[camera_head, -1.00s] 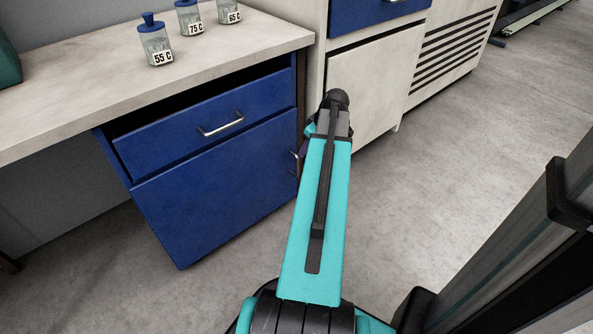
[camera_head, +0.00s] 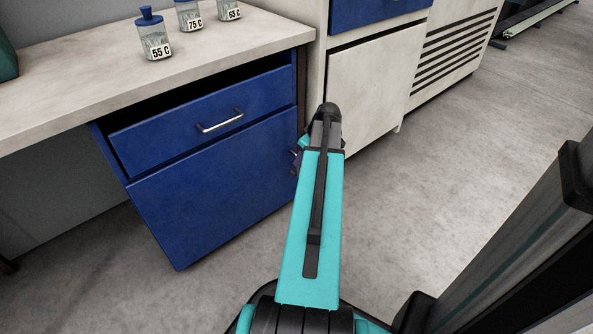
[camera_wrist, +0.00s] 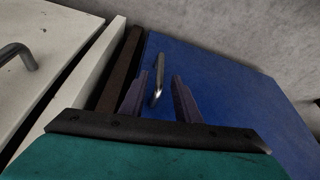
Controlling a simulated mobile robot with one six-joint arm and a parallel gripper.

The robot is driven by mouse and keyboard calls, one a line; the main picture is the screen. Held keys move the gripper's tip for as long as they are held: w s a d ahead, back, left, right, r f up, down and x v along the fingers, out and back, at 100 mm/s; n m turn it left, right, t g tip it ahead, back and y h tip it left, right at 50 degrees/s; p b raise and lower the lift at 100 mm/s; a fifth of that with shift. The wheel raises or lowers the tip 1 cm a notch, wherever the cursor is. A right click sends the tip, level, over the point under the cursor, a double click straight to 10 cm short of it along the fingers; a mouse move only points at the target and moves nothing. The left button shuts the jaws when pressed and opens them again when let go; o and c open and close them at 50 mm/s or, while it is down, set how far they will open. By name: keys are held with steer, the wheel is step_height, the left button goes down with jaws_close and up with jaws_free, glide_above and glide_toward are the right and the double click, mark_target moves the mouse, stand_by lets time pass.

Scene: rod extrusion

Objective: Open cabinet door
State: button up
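The blue cabinet door (camera_head: 215,195) is below a blue drawer under the worktop. Its metal handle is hidden behind my arm in the head view. In the wrist view a metal handle (camera_wrist: 158,82) stands on the blue door (camera_wrist: 220,90). My gripper (camera_wrist: 160,76) is open, with one purple finger on each side of the handle. I cannot tell whether either finger touches it. In the head view my gripper is mostly hidden by my arm, at the door's right edge.
The blue drawer (camera_head: 205,122) has its own handle, with a dark gap above it. Labelled bottles (camera_head: 154,36) stand on the worktop (camera_head: 75,88). A pale cabinet (camera_head: 372,90) stands close on the right. Grey floor (camera_head: 440,185) is clear to the right.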

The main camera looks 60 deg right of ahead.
mark_target(297, 175)
steer(key=b+x, duration=0.2)
steer(key=x, duration=0.4)
steer(key=shift+w+f, duration=0.1)
steer(key=shift+f, duration=0.2)
steer(key=shift+c, duration=0.4)
